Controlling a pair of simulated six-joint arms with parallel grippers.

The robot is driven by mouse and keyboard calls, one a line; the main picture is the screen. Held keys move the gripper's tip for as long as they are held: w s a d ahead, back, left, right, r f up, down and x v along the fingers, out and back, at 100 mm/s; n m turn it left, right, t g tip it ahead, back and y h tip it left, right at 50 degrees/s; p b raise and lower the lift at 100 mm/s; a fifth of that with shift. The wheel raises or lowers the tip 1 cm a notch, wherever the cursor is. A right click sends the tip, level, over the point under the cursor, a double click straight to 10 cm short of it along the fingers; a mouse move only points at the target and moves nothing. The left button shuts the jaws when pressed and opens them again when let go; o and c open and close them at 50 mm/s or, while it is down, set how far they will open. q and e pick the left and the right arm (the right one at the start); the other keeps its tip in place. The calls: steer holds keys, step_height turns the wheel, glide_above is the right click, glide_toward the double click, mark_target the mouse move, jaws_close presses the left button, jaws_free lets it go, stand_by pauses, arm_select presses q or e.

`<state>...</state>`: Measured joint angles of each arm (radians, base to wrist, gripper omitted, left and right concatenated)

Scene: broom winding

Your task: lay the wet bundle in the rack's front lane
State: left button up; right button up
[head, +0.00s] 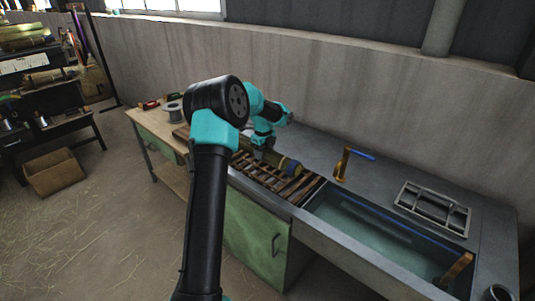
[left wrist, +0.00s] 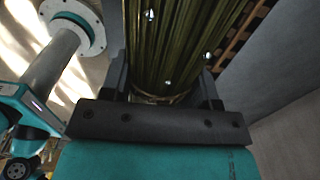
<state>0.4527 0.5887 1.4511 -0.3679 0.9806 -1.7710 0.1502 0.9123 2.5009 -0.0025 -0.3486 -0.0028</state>
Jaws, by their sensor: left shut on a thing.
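The wet bundle of green-brown straw (left wrist: 185,45) fills the top middle of the left wrist view, with bright drops on it and a tie (left wrist: 160,97) near the jaws. My left gripper (head: 263,146) is shut on it. In the head view the bundle (head: 274,157) lies lengthwise over the slatted rack (head: 302,190), with a blue part at its right end. My arm hides some of it. I cannot tell whether it touches the slats or which lane it is over. The rack's slats also show at the upper right of the left wrist view (left wrist: 236,36). My right gripper is not in view.
A grey tray (head: 434,208) lies behind the sink. A spool (head: 173,111) stands at the bench's left end. The grey counter behind the rack is mostly clear.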

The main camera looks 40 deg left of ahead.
mark_target(264, 176)
arm_select(q)
steer(key=shift+f, duration=0.15)
steer(key=shift+f, duration=4.7)
steer(key=o, duration=1)
steer(key=shift+o, duration=0.2)
steer(key=shift+r, duration=0.1)
step_height(264, 176, up, 17)
steer(key=shift+r, duration=0.15)
